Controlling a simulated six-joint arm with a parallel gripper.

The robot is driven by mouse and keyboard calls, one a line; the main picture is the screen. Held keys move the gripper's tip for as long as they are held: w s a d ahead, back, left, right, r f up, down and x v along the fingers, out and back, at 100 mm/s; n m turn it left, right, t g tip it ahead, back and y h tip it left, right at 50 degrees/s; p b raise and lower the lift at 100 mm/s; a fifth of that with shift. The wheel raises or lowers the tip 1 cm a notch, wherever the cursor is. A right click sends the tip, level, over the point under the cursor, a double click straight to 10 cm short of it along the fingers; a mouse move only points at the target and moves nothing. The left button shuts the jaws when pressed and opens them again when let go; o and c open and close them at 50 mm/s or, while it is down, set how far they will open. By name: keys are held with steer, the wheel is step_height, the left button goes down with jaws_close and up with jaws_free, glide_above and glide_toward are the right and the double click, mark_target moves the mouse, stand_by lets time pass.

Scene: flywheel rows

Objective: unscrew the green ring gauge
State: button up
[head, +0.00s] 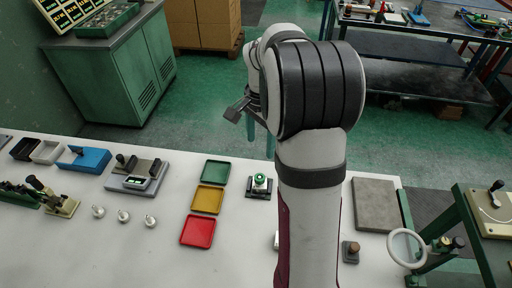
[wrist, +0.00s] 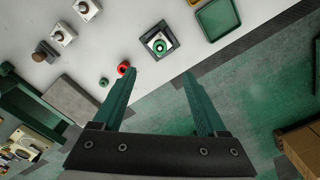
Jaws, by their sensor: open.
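The green ring gauge (head: 260,180) sits on a small dark square fixture with a light centre, right of the coloured trays in the head view. In the wrist view the green ring (wrist: 160,46) shows on the same fixture, ahead of the fingertips. My gripper (head: 260,140) is open and empty, its two teal fingers pointing down beyond the fixture in the head view. In the wrist view my gripper (wrist: 159,74) has its fingers wide apart with nothing between them. Whether the ring is threaded on tightly cannot be seen.
Green (head: 215,172), yellow (head: 208,199) and red (head: 198,230) trays lie left of the fixture. A red ring (wrist: 123,68) and a smaller green ring (wrist: 103,82) are near the left finger in the wrist view. A grey plate (head: 376,204) lies to the right.

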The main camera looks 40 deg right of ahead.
mark_target(260, 177)
step_height(260, 177, down, 14)
steer(key=shift+c, duration=0.2)
jaws_close()
steer(key=c, duration=0.8)
jaws_free()
jaws_close()
steer(key=shift+r, duration=0.65)
steer(key=shift+r, duration=2)
